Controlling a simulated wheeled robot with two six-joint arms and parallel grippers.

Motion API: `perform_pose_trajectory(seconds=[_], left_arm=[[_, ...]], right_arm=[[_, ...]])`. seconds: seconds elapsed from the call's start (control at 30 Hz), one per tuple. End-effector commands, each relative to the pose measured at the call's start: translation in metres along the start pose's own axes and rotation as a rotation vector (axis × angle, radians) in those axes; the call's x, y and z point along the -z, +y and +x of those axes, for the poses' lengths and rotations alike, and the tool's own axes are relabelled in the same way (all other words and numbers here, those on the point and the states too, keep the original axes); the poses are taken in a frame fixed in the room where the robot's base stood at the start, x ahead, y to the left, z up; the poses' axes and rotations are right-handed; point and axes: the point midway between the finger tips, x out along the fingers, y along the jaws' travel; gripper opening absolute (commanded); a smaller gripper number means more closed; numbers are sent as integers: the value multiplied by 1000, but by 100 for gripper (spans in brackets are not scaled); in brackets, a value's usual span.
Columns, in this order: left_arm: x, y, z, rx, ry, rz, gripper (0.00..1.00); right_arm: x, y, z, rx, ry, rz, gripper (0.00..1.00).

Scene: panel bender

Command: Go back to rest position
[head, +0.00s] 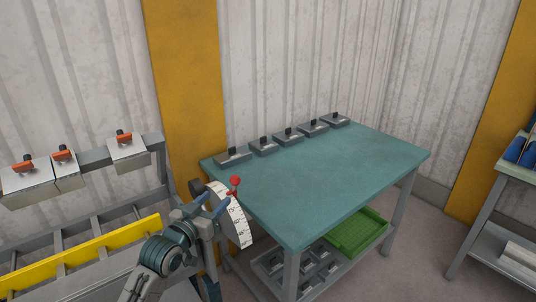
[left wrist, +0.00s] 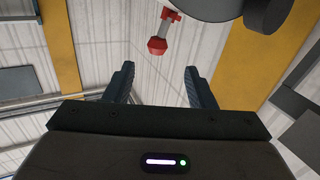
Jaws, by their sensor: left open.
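My left gripper (head: 212,202) is in the head view, left of the teal table, close to a white angle scale (head: 240,224) and a red-knobbed lever (head: 235,182). In the left wrist view its two dark fingers (left wrist: 160,82) stand wide apart with nothing between them. The red knob (left wrist: 157,46) shows there above the gap, beyond the fingertips; I cannot tell its exact distance. My right gripper is in neither view.
A teal table (head: 330,170) carries several grey blocks along its back edge, with its top otherwise clear. A green tray (head: 357,232) lies on its lower shelf. At left is the bender with a yellow bar (head: 85,255) and orange-handled clamps (head: 63,153). Another bench (head: 510,168) stands right.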

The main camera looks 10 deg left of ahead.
Motion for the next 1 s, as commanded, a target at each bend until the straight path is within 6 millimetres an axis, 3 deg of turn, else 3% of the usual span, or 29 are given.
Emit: perform_pose_trajectory(seconds=[0.13, 0.23, 0.4, 0.5, 0.73, 1.0], left_arm=[[-22, 6, -12, 6, -68, 4, 50], [-64, 17, -39, 22, -210, 16, 50], [-149, 39, -124, 70, -565, 43, 50], [-180, 48, -173, 97, -736, 53, 50], [-214, 60, -256, 142, -1002, 60, 50], [-228, 71, -335, 187, -1240, 57, 50]], right_arm=[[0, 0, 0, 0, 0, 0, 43], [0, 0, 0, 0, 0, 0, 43], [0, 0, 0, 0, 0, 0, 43], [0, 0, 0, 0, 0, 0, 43], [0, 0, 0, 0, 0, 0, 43], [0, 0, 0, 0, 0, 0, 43]])
